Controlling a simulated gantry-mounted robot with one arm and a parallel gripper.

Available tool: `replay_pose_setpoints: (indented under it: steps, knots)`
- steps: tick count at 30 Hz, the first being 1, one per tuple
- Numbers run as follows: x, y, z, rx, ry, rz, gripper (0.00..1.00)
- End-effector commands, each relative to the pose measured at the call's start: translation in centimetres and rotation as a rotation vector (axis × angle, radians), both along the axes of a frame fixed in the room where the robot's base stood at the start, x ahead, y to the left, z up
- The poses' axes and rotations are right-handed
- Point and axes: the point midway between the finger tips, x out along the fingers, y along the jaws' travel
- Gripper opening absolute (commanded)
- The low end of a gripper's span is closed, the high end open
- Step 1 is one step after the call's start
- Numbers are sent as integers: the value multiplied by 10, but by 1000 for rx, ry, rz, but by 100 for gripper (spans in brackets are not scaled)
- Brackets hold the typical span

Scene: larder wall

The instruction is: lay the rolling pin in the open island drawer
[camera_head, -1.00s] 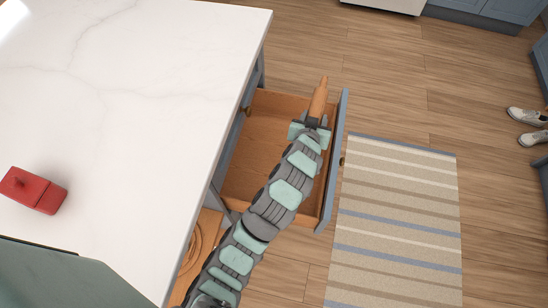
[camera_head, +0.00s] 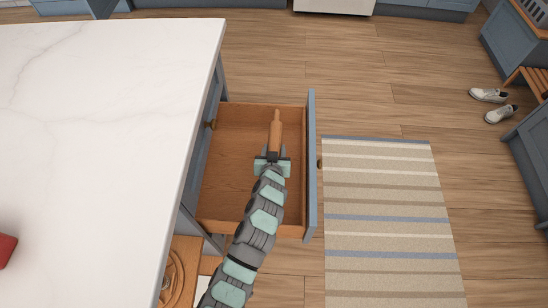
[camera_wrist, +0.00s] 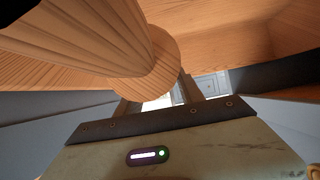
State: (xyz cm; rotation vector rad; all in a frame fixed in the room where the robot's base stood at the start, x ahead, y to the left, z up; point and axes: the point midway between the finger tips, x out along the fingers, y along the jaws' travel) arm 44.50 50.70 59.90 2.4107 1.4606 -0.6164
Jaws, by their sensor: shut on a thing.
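I cannot tell whether the pin touches the drawer floor.
The white marble island top (camera_head: 110,110) is left of the drawer. A red object (camera_head: 6,250) sits at its left edge. A striped rug (camera_head: 380,210) lies on the floor to the right. White shoes (camera_head: 490,96) stand at the far right.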

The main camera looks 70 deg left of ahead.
Motion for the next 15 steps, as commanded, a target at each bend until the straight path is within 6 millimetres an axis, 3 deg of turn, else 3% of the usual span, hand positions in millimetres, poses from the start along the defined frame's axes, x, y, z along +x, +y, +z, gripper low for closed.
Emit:
replay_pose_setpoints:
  steps: [9,15]
  knots:
    - [0,0,-37,-1,-1,0,0]
    - [1,0,-36,1,-3,-1,0]
